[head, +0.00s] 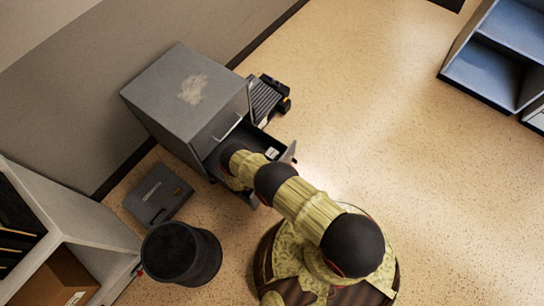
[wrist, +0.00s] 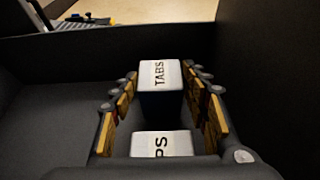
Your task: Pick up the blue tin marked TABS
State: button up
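The tin marked TABS (wrist: 160,103) stands upright in the open drawer (head: 288,153), with a white lettered top and dark bluish sides. In the wrist view my gripper (wrist: 160,82) is open, with one finger on each side of this tin and narrow gaps between. Whether either finger touches it is hard to tell. A second white-topped tin (wrist: 160,145), with only "PS" readable, stands nearer the camera. In the head view my arm reaches into the drawer and hides the gripper. A small white top (head: 272,153) shows inside the drawer, its lettering too small to read.
The drawer belongs to a grey cabinet (head: 185,90) against the wall. Drawer walls (wrist: 255,70) rise close around the gripper. A black bin (head: 181,255), a grey flat case (head: 158,194) and shelves (head: 75,215) stand at left.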

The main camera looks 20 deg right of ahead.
jog(key=c, duration=0.6)
jog(key=shift+c, duration=0.6)
